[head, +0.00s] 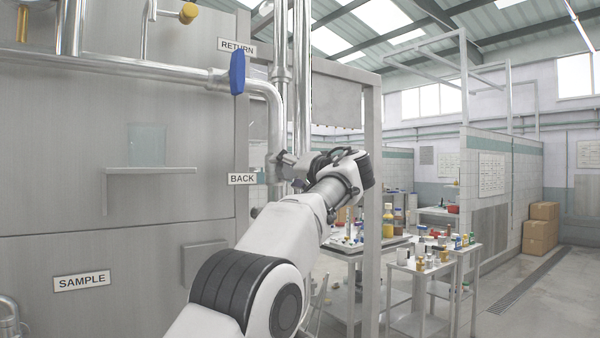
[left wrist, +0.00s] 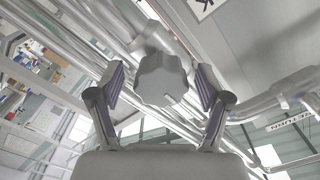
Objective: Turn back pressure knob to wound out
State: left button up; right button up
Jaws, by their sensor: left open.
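The back pressure knob (left wrist: 162,80) is a grey, faceted knob on a pipe in the left wrist view. My left gripper (left wrist: 160,88) is open, with one finger on each side of the knob; gaps show between the pads and the knob. In the head view my left gripper (head: 288,162) is at the vertical pipe, just right of the BACK label (head: 242,179). The knob is not clearly made out there. My right gripper is in neither view.
A blue handle (head: 237,73) sits on the pipe beside the RETURN label (head: 237,47). A grey frame post (head: 372,220) stands right of my arm. Carts with bottles (head: 420,268) stand beyond it. A small shelf (head: 150,171) juts from the panel at left.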

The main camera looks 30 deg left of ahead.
pick_arm(q)
jog(key=v, duration=1.1)
jog(key=shift+s+d, duration=0.1)
